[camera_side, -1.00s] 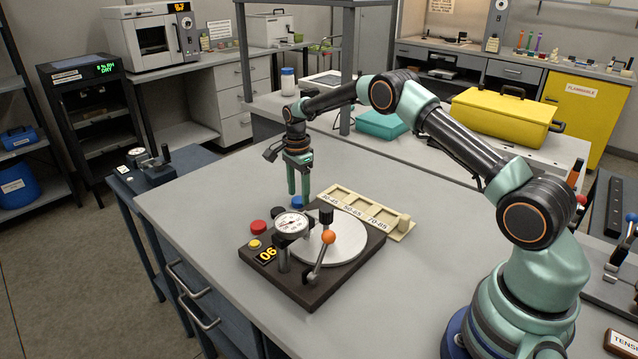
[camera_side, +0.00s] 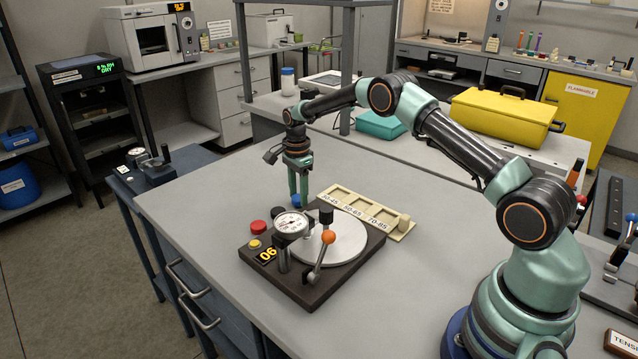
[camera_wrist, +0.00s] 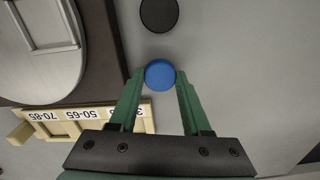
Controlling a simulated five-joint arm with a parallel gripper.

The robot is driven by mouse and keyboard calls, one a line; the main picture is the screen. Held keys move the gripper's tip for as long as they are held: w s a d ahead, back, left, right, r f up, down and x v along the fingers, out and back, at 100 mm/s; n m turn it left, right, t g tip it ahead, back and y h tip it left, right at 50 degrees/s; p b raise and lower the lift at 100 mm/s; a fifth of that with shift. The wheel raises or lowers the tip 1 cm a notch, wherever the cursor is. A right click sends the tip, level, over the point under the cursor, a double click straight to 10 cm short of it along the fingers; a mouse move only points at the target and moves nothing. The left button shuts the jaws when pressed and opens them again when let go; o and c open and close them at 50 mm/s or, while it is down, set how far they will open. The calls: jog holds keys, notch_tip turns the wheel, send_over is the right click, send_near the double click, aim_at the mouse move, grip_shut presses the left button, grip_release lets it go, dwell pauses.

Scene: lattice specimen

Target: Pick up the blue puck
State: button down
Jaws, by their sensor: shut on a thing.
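The blue puck (camera_wrist: 161,74) sits between the two green fingertips of my gripper (camera_wrist: 160,82) in the wrist view, with a finger against each side. My gripper is shut on it. In the side view the blue puck (camera_side: 297,200) shows low between the fingers of my gripper (camera_side: 298,196), behind the dial-gauge fixture. It is at or very near the table top; I cannot tell whether it touches.
A black puck (camera_wrist: 159,14) lies close by. A red puck (camera_side: 258,227) is beside the dark fixture base (camera_side: 316,291) with its dial gauge (camera_side: 291,224) and round plate. A cream tray with labelled compartments (camera_side: 404,231) stands to the right. The table's left side is clear.

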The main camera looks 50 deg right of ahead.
aim_at(298, 197)
notch_tip(298, 197, up, 19)
jog(key=s+a+f, duration=0.2)
jog(key=s+f, duration=0.1)
jog(key=s+a+f, duration=0.5)
jog(key=s+f, duration=0.1)
jog(key=shift+s+a, duration=0.25)
jog(key=shift+s, duration=0.1)
jog(key=shift+f, duration=2.65)
jog(key=c, duration=1)
grip_release()
grip_shut()
